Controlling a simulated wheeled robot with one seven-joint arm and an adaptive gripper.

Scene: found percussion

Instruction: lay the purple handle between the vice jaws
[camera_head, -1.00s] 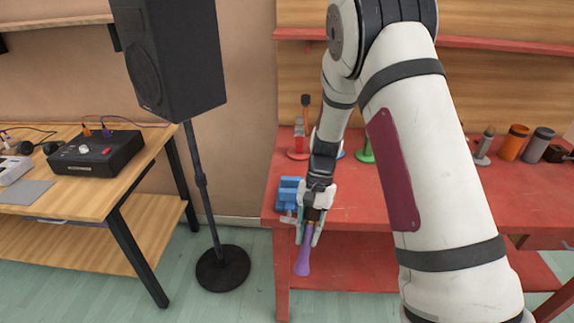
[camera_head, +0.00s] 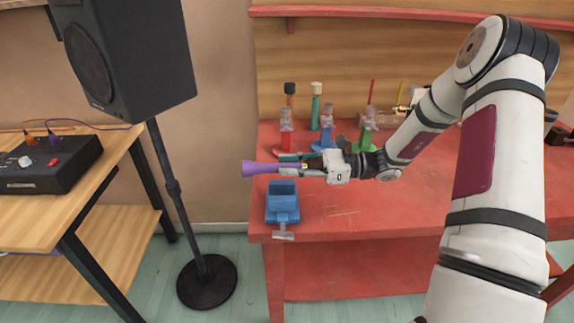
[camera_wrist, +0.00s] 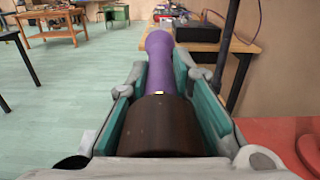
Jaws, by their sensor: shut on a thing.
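The purple handle (camera_head: 262,169) is held level in my gripper (camera_head: 304,168), its flared purple end pointing left in the head view. In the wrist view the purple handle (camera_wrist: 163,70) points away from the camera, and a dark brown part (camera_wrist: 160,125) of the held thing sits between the teal finger pads of my gripper (camera_wrist: 160,110). The blue vice (camera_head: 282,203) stands on the front left corner of the red bench, with a grey bar at its front. My gripper is above and behind the vice, apart from it. The held thing's far end is hidden in the gripper.
The red bench (camera_head: 350,205) has free room right of the vice. Behind my gripper stand several colored stands with upright tools, including a red one (camera_head: 286,135), a blue one (camera_head: 327,125) and a green one (camera_head: 365,138). A black speaker (camera_head: 130,55) on a pole stands at left.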

